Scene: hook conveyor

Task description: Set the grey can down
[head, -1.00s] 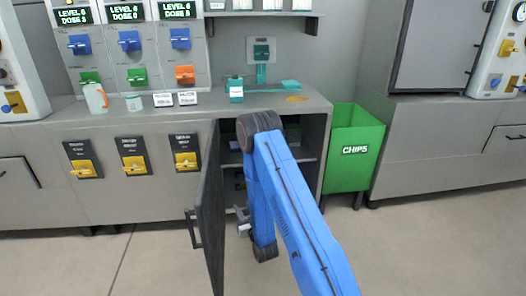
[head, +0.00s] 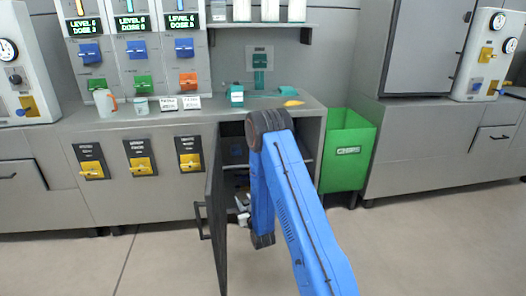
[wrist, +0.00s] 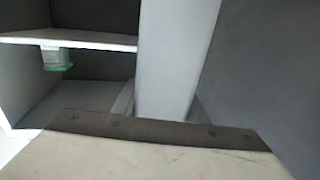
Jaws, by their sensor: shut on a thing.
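My gripper (head: 242,208) is low in front of the open cabinet (head: 311,160), just right of its dark open door (head: 214,215). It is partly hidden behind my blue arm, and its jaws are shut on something. I cannot clearly make out the grey can in the head view. In the wrist view, a pale block with a dark studded edge fills the bottom, and a pale upright shape stands in the middle. I cannot tell whether either is the can.
In the wrist view, a cabinet shelf (wrist: 85,40) bears a small white box with a green end (wrist: 55,60); the picture looks upside down. A green bin (head: 345,165) stands right of the cabinet.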

